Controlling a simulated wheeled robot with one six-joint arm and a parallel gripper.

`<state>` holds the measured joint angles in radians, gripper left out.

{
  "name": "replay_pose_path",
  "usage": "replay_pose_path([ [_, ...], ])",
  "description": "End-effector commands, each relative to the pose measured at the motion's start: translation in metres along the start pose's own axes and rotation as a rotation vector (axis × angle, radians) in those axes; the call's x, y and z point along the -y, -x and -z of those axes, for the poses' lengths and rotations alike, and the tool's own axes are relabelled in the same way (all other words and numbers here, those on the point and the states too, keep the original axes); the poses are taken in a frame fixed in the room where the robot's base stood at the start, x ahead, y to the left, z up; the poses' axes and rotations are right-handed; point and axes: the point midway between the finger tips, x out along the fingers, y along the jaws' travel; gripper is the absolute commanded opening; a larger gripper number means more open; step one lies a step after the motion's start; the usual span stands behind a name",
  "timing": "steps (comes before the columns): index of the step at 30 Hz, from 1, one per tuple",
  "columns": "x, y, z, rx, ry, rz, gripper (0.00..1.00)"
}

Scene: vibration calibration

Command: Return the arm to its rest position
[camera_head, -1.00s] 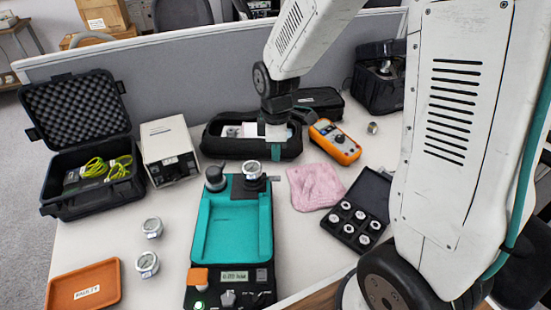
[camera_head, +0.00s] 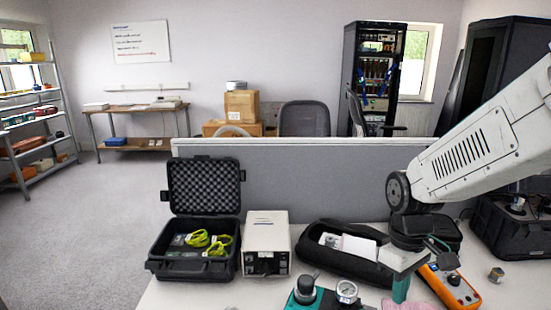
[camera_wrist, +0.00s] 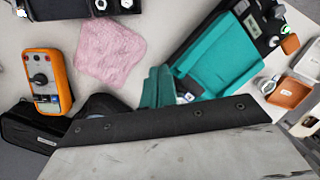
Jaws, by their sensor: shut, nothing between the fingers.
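My gripper (camera_head: 400,290) hangs at the lower right of the head view, with teal fingers closed together and nothing between them. It is in front of the open black pouch (camera_head: 322,258) and left of the orange multimeter (camera_head: 450,286). My white arm reaches in from the right edge. In the wrist view my gripper (camera_wrist: 158,88) shows its teal fingers between the pink cloth (camera_wrist: 110,50) and the teal-topped calibration unit (camera_wrist: 225,52). Whether the fingertips touch anything below cannot be told.
An open black case (camera_head: 195,265) with yellow-green cable and a beige box (camera_head: 266,245) stand left on the table. A grey partition (camera_head: 300,180) runs along the back. A black bag (camera_head: 505,235) stands at right. An orange tray (camera_wrist: 288,93) lies beyond the calibration unit.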

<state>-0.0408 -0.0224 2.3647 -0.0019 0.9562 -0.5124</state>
Motion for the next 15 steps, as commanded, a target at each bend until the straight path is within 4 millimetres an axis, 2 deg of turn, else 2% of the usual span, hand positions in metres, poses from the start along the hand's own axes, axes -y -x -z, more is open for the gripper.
replay_pose_path([
  [6,0.026,0.038,-0.054,-0.020,-0.266,-0.007,0.00],
  [15,0.059,0.072,-0.119,-0.104,-0.517,-0.027,0.00],
])
